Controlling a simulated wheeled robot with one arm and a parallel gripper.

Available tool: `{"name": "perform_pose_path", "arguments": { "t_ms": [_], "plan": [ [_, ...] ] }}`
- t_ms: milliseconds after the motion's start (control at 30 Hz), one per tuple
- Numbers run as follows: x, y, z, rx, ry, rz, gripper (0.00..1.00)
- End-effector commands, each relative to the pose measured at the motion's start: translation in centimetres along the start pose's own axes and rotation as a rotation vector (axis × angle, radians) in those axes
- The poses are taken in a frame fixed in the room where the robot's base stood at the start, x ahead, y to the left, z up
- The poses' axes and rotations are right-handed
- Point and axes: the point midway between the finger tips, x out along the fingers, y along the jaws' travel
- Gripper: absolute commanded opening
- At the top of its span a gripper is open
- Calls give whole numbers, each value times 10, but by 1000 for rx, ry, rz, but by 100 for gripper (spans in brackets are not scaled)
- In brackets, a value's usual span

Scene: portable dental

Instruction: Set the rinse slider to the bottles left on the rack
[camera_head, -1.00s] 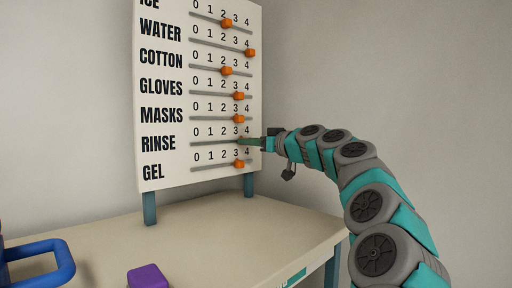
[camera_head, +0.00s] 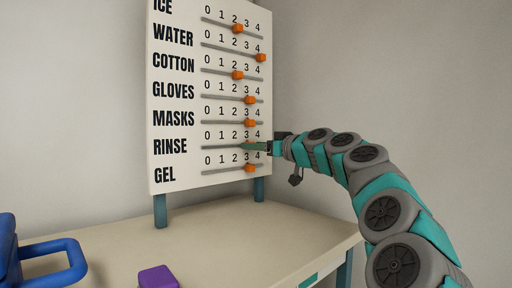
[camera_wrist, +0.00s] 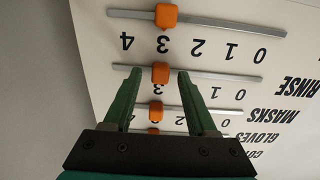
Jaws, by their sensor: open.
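The white board (camera_head: 175,95) carries labelled rows with scales 0 to 4. The RINSE row (camera_head: 170,146) is second from the bottom in the head view. My gripper (camera_head: 246,147) is at that row's rail near 3 and mostly covers its knob. In the upside-down wrist view, the orange rinse slider (camera_wrist: 160,72) stands at 3. My green fingers (camera_wrist: 159,72) are open, one on each side of this knob, with a gap visible on both sides. No rack or bottles are recognisable in either view.
The gel slider (camera_wrist: 166,15) at 3 is beyond my fingertips in the wrist view. The masks slider (camera_wrist: 156,111) at 3 shows between my fingers. Below the board is a beige table (camera_head: 225,235) with a purple block (camera_head: 158,277) and a blue handled object (camera_head: 55,262).

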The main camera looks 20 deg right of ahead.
Motion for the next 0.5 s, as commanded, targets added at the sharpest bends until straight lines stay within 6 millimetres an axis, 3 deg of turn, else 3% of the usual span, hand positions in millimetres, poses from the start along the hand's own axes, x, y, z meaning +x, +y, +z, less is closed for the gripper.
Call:
{"name": "perform_pose_path", "arguments": {
  "t_ms": [500],
  "plan": [
    [-64,1,0,1,1,1,57]
  ]
}}
